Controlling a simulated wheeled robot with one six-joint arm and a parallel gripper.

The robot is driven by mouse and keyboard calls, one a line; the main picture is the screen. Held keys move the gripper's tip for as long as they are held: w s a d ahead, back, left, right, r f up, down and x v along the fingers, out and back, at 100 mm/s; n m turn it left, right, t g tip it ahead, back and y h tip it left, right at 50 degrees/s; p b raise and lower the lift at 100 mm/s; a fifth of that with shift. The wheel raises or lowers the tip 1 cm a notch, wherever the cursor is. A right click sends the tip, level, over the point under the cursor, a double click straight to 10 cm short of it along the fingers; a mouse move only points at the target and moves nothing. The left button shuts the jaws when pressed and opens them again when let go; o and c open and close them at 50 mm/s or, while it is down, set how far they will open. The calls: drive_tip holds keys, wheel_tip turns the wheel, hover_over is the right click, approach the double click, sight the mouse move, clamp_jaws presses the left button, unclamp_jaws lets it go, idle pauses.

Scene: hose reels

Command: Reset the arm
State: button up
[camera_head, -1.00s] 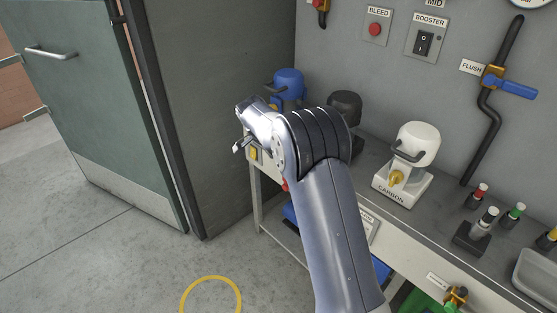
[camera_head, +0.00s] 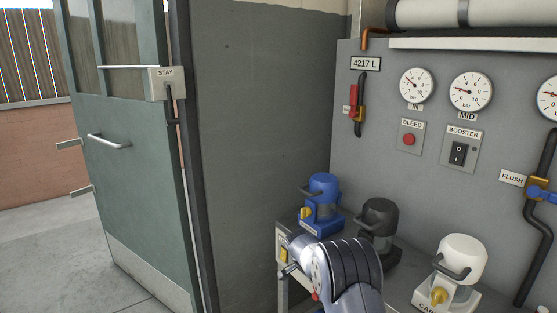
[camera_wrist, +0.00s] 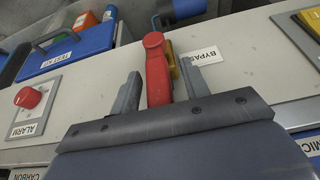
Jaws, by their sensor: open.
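My gripper (camera_wrist: 160,86) is open in the wrist view, its two grey fingers apart. A red handle (camera_wrist: 155,65) shows between the fingers, beside a yellow part and a BYPASS label (camera_wrist: 205,56). I cannot tell whether the fingers touch the handle. In the head view my gripper (camera_head: 289,268) is small and partly hidden by my wrist, at the left end of the bench. My arm comes up from the bottom of that view.
Blue (camera_head: 321,197), black (camera_head: 379,228) and white (camera_head: 461,262) capped units stand on the bench near my arm. A red ALARM button (camera_wrist: 28,97) and a blue TEST KIT box (camera_wrist: 70,47) show in the wrist view. A green door (camera_head: 130,170) stands left, with open floor before it.

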drive_tip(key=shift+s+r+t, duration=0.1)
drive_tip(key=shift+r+t, duration=0.1)
drive_tip(key=shift+t, duration=0.1)
drive_tip(key=shift+a, duration=0.1)
idle(0.3)
drive_tip(key=w+v, duration=0.1)
drive_tip(key=v, duration=1)
drive_tip(key=x, duration=1)
drive_tip(key=shift+s+f, duration=0.3)
drive_tip(key=shift+f, duration=0.15)
drive_tip(key=shift+d+f, duration=0.15)
drive_tip(key=shift+d, duration=0.15)
drive_tip(key=shift+s+d+t+y+b, duration=0.1)
drive_tip(key=shift+s+t+y+b, duration=0.2)
drive_tip(key=shift+b, duration=0.15)
